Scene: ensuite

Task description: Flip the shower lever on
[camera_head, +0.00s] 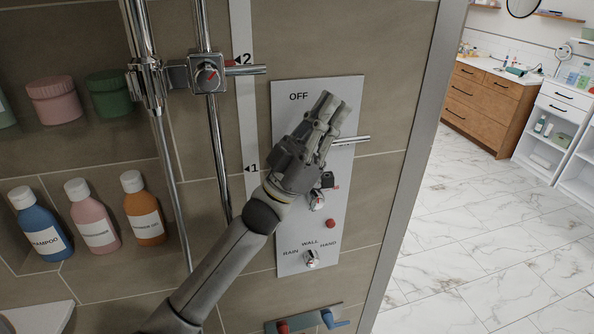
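The shower control panel (347,88) is a pale upright plate on the tiled wall, marked OFF near its top. A chrome lever (352,140) sticks out to the right from behind my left gripper (327,103). The gripper hides the lever's base and the panel's upper middle. My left gripper is in front of the panel, fingers pointing up, fingertips close together with nothing seen between them. I cannot tell whether it touches the lever. My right gripper is not in view.
Below are a chrome knob (316,200), a red button (330,223) and a RAIN/WALL/HAND selector (311,259). A shower rail with a slider block (208,73) stands left. Bottles (143,210) sit in a niche. Open marble floor (470,230) lies right, beyond the wall edge.

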